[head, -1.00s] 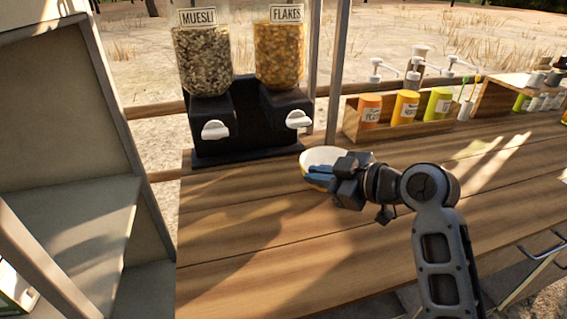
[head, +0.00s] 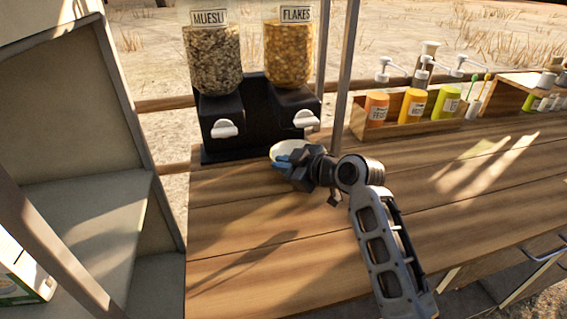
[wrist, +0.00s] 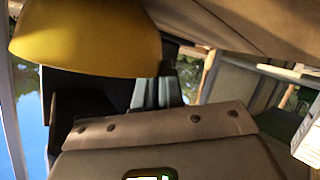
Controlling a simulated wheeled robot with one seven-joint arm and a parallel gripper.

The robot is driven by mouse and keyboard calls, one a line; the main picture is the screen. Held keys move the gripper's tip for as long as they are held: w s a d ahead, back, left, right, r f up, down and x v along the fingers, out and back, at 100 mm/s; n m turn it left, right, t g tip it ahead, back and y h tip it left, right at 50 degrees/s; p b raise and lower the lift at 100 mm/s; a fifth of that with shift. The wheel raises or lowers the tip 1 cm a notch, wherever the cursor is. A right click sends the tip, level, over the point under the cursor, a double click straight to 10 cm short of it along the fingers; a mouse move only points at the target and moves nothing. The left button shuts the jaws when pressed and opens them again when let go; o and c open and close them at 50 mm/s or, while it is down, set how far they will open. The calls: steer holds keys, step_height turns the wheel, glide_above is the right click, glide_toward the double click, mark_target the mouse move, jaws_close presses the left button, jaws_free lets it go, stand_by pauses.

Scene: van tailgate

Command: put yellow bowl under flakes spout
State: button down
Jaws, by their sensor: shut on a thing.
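The yellow bowl (wrist: 88,42) fills the upper left of the wrist view, with my gripper's fingers (wrist: 158,93) at its edge. In the head view the bowl (head: 278,148) shows its pale inside, partly hidden behind my gripper (head: 287,161). My gripper is shut on the bowl. The bowl is in front of the dispenser's right half, near the base below the flakes spout (head: 305,119). The flakes container (head: 288,52) is labelled and full of orange flakes. I cannot tell whether the bowl touches the counter.
The muesli container (head: 212,60) and its spout (head: 224,128) stand to the left. A wooden box of bottles (head: 400,122) is at the back right. A post (head: 345,75) rises right of the dispenser. The wooden counter (head: 460,200) is largely clear in front.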

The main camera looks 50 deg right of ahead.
steer(key=c, duration=1.2)
jaws_free()
steer(key=shift+c, duration=0.2)
steer(key=v, duration=1.2)
steer(key=shift+b, duration=0.45)
steer(key=shift+d, duration=0.1)
